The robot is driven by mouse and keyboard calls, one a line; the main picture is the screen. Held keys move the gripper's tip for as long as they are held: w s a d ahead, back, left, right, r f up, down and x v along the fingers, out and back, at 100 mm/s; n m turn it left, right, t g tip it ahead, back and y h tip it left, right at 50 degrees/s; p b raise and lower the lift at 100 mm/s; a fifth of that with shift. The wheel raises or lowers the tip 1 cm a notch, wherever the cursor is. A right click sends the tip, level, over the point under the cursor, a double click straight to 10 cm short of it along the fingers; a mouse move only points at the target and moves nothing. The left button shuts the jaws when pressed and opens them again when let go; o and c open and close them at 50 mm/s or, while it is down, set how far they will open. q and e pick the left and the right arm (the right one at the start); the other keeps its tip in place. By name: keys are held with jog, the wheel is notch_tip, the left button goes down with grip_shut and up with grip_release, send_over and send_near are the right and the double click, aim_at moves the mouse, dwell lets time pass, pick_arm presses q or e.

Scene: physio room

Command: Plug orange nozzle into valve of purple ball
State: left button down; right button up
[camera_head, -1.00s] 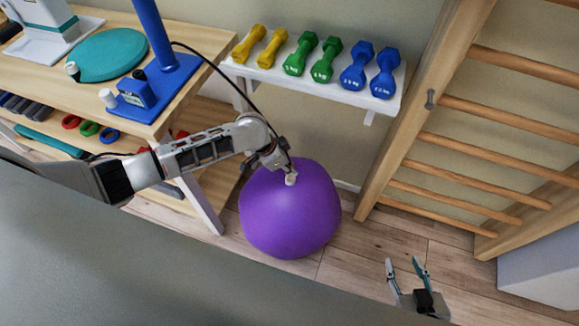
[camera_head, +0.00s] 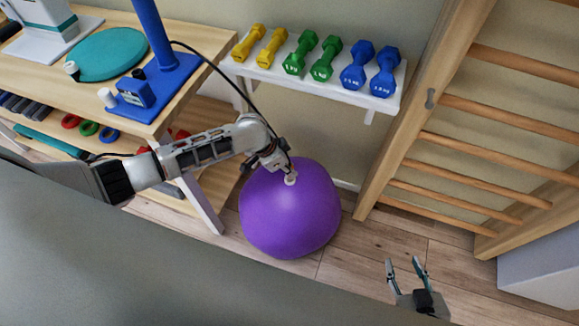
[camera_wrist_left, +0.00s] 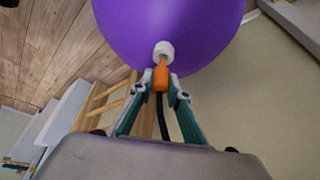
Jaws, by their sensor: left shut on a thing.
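The purple ball (camera_head: 290,215) rests on the wooden floor beside the wooden bench. Its white valve (camera_head: 290,179) is on the upper side and also shows in the left wrist view (camera_wrist_left: 163,50). My left gripper (camera_head: 283,165) is at the top of the ball; in the left wrist view (camera_wrist_left: 160,90) it is shut on the orange nozzle (camera_wrist_left: 160,77), with a black hose trailing behind. The nozzle's tip is at the valve and lined up with it; how deep it sits I cannot tell. My right gripper (camera_head: 406,275) is open and empty above the floor, right of the ball.
A blue pump (camera_head: 150,85) stands on the wooden bench (camera_head: 205,75), its black hose running to my left gripper. A white shelf (camera_head: 300,82) with several dumbbells is behind the ball. Wooden wall bars (camera_head: 470,110) stand at right. Floor right of the ball is clear.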

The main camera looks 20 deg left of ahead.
pick_arm(q)
jog(key=shift+f+b, duration=0.35)
jog(key=shift+f, duration=0.5)
jog(key=shift+f, duration=0.35)
dwell(0.6)
jog(key=c, duration=1.8)
grip_release()
jog(key=shift+c, duration=0.2)
